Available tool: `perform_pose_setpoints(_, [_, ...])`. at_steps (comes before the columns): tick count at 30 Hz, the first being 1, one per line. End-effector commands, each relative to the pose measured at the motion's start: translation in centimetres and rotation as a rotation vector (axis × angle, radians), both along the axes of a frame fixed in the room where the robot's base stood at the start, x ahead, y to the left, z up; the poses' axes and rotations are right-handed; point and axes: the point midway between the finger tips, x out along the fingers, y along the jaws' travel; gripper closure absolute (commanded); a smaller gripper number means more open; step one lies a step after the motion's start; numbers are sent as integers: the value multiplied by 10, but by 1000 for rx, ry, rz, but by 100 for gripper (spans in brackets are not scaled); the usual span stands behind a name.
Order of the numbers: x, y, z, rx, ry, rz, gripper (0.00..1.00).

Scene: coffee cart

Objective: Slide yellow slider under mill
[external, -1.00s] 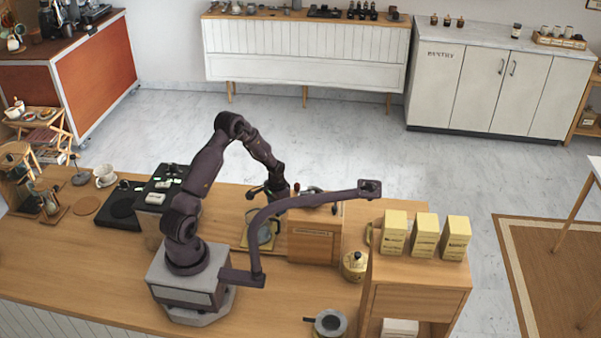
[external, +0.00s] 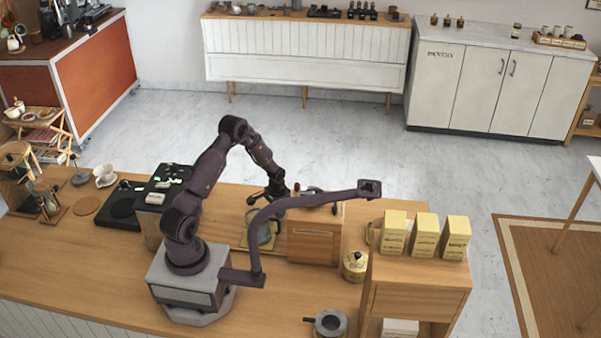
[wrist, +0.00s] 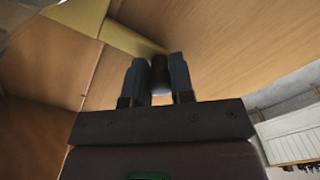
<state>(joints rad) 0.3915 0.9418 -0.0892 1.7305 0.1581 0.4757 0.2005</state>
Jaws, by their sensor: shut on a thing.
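A yellow slider (external: 270,243) shows as a flat yellow piece on the counter, left of a wooden box, with a grey round-topped object over part of it. A yellow strip (wrist: 128,40) at the top of the wrist view runs toward my fingers. My gripper (external: 268,197) is at the far side of the counter, just behind the yellow piece. In the wrist view my gripper (wrist: 159,78) is shut on a small dark rounded piece with a pale end; I cannot tell whether it belongs to the slider. Which object is the mill is unclear.
The wooden box (external: 314,245), with dark parts on top, stands right of my gripper. A yellow pot (external: 354,265) and a shelf with yellow packets (external: 425,235) are farther right. A black device (external: 123,208) stands left. The front counter is mostly clear.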

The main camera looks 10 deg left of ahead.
Motion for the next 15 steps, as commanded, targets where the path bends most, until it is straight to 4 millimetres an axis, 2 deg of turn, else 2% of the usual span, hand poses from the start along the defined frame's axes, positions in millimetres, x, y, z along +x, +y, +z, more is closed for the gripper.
perform_pose_setpoints(5, [0,-18,1,-1,-1,-3,100])
perform_pose_setpoints(8, [-1,-35,0,-1,-1,-5,100])
perform_pose_setpoints(15, [-1,-92,0,-2,-1,-7,100])
